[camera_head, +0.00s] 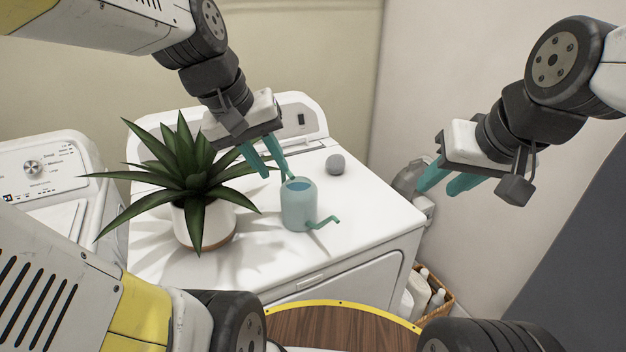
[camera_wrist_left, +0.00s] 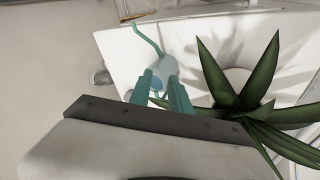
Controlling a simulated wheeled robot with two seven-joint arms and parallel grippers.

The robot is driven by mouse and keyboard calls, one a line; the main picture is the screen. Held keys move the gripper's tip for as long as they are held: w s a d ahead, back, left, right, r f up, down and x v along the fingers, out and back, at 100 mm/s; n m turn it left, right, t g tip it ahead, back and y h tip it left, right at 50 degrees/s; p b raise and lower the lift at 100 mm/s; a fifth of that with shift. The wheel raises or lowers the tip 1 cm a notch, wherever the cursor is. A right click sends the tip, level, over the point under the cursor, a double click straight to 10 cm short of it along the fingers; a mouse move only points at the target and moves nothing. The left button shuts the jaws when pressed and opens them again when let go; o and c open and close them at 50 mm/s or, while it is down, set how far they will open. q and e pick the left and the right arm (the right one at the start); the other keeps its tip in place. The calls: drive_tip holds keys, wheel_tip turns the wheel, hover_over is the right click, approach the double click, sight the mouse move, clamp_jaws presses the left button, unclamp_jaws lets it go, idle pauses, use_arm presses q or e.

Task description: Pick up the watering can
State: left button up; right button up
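The teal watering can (camera_head: 299,208) stands upright on the white dryer-like machine, right of the potted plant. Its thin spout points to the lower right in the head view. It also shows in the left wrist view (camera_wrist_left: 168,66), just beyond the fingertips. My left gripper (camera_head: 276,174) is open and empty, with its fingers pointing down just above and behind the can. In the left wrist view the fingers (camera_wrist_left: 162,82) are apart, and their tips overlap the can's outline; I cannot tell whether they touch it. My right gripper (camera_head: 441,187) is open and empty, well to the right.
A spiky plant (camera_head: 185,178) in a white pot (camera_head: 203,226) stands close left of the can, its leaves near my left gripper. A grey ball (camera_head: 335,164) lies behind right. A basket with bottles (camera_head: 432,297) is on the right. The machine's front right top (camera_head: 375,215) is clear.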

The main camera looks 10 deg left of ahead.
use_arm(q)
drive_tip(key=w+a+f+n+g+h, duration=0.1)
drive_tip(key=w+f+n+g+h, duration=0.1)
drive_tip(key=w+n, duration=0.25)
drive_tip(key=w+a+f+n+g+h, duration=0.1)
drive_tip(key=w+f+n, duration=0.2)
drive_tip(key=w, duration=0.2)
drive_tip(key=n+h, duration=0.6)
drive_tip(key=n, duration=0.1)
approach(294, 178)
drive_tip(key=w+f, duration=0.4)
drive_tip(key=shift+n+h, duration=0.7)
drive_tip(key=shift+n, duration=0.05)
drive_tip(key=x, duration=0.3)
drive_tip(key=w+f+x, duration=0.1)
drive_tip(key=x, duration=0.5)
drive_tip(key=shift+w+a+f, duration=0.2)
drive_tip(key=shift+a, duration=0.1)
clamp_jaws()
drive_tip(key=shift+r, duration=0.1)
